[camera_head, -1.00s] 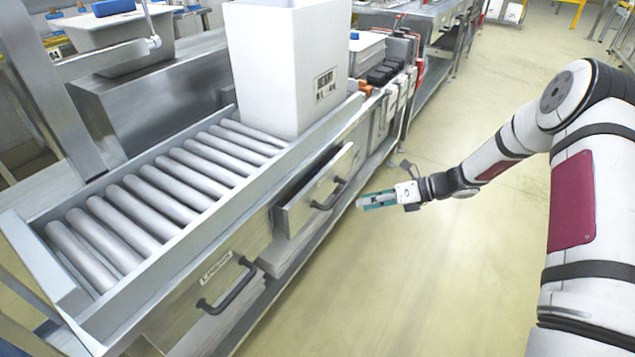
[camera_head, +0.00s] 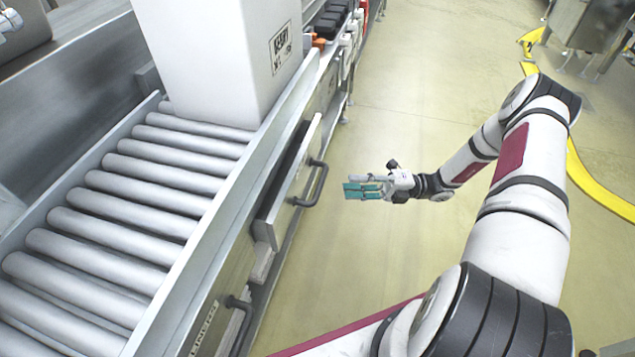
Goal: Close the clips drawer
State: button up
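The pulled-out drawer (camera_head: 290,183) sits under the roller conveyor, its front standing away from the bench side. I take it for the clips drawer, but no label on it is readable here. Its dark bar handle (camera_head: 314,184) faces right, toward my gripper. My gripper (camera_head: 358,189), with teal fingertips, is to the right of the handle over open floor, apart from it and pointing left. It appears to hold nothing. The gap between its fingers is too small to judge.
A nearer drawer labelled LINERS (camera_head: 212,322) has its own dark handle (camera_head: 238,318). A tall white box (camera_head: 205,65) stands on the conveyor rollers (camera_head: 150,200). Small bins and orange items (camera_head: 320,42) line the bench beyond.

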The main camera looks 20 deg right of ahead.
aim_at(320, 183)
jog(key=b+x, duration=0.1)
jog(key=x, duration=0.8)
jog(key=shift+a+r, duration=0.1)
jog(key=shift+a, duration=0.05)
grip_shut()
